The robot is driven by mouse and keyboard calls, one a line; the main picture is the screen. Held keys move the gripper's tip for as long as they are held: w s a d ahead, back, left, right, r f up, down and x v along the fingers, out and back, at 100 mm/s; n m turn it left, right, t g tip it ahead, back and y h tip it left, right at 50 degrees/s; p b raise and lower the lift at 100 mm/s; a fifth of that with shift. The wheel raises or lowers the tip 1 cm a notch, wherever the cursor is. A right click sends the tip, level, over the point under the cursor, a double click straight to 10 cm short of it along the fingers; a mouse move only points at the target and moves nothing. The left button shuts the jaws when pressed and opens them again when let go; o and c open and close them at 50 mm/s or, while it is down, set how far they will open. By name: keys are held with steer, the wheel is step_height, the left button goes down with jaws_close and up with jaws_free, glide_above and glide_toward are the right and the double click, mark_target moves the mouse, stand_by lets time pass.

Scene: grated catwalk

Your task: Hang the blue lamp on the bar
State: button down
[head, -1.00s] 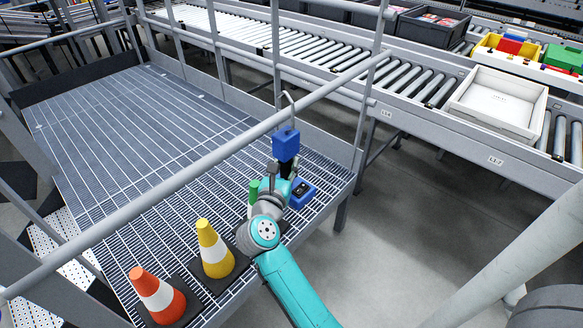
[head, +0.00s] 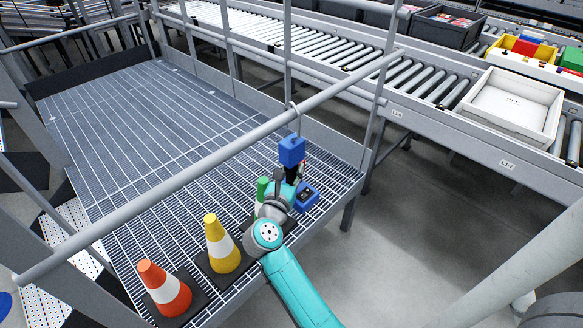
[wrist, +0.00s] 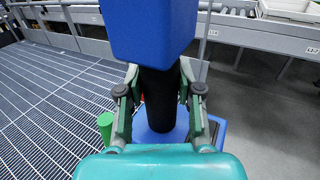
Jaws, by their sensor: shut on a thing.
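The blue lamp (head: 291,150) has a blue block body, a dark handle below it and a thin grey hook on top. It is upright. My gripper (head: 290,182) is shut on the dark handle (wrist: 158,98), with one finger on each side in the wrist view. The bar (head: 215,158) is the grey handrail slanting from lower left to upper right in the head view. The lamp's body is just below the bar, and its hook overlaps the bar in the picture. I cannot tell whether the hook is around the bar or touching it. The wrist view cuts off the hook.
On the grating (head: 130,120) are a yellow cone (head: 221,243), an orange cone (head: 164,288), a green cylinder (head: 262,188) and a blue box (head: 307,196) near my gripper. Upright rail posts stand behind the bar. A roller conveyor (head: 430,85) with a white tray (head: 511,103) runs beyond.

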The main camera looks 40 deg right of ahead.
steer(key=c, duration=0.7)
jaws_free()
steer(key=v, duration=1.2)
